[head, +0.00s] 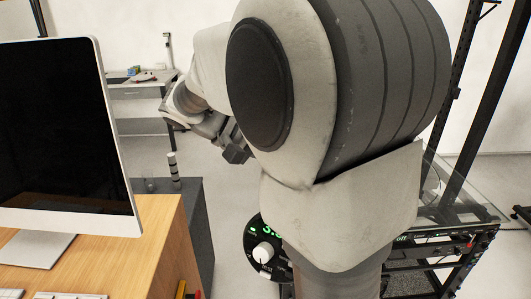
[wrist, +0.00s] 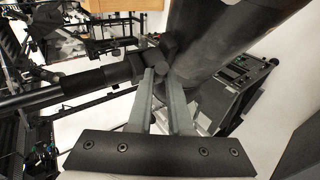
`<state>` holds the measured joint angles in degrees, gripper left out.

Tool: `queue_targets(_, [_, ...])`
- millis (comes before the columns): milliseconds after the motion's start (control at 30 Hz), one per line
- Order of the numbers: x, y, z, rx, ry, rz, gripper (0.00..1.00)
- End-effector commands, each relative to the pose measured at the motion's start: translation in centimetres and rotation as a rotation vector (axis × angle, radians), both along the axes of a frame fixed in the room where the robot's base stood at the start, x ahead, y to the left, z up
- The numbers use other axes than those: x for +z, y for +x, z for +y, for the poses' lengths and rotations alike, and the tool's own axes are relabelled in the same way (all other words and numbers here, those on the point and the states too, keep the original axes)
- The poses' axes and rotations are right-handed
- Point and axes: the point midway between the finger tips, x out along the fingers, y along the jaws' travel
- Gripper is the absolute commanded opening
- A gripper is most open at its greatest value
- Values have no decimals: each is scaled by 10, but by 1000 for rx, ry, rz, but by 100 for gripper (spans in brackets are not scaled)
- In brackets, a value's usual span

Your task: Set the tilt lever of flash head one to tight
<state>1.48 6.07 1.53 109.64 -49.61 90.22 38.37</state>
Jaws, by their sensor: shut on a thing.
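My gripper (wrist: 158,76) reaches up from the bottom of the wrist view, its two grey fingers close together at the tips. The tips are shut on a small dark part at a black joint, which I take to be the tilt lever (wrist: 161,66). A large dark cylinder, likely flash head one (wrist: 216,36), rises just right of the joint. Whether the lever is tight or loose cannot be read. In the head view, my gripper (head: 236,152) shows small and dark beside my arm, which hides much of the scene; the lever cannot be made out there.
A black horizontal bar (wrist: 70,90) runs left from the joint. A dark box with a control panel (wrist: 236,84) stands at the right. In the head view, a monitor (head: 65,130) stands on a wooden desk (head: 160,235), and a rack (head: 440,250) is at the right.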

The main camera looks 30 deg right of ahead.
Motion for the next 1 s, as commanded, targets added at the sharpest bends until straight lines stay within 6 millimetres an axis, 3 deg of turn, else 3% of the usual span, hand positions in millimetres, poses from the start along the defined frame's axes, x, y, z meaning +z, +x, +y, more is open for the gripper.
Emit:
queue_targets(567, [1, -2, 0, 1, 17, 9, 0])
queue_targets(600, [1, -2, 0, 1, 16, 9, 25])
queue_targets(733, [1, -2, 0, 1, 16, 9, 48])
queue_targets(1000, [1, -2, 0, 1, 16, 9, 48])
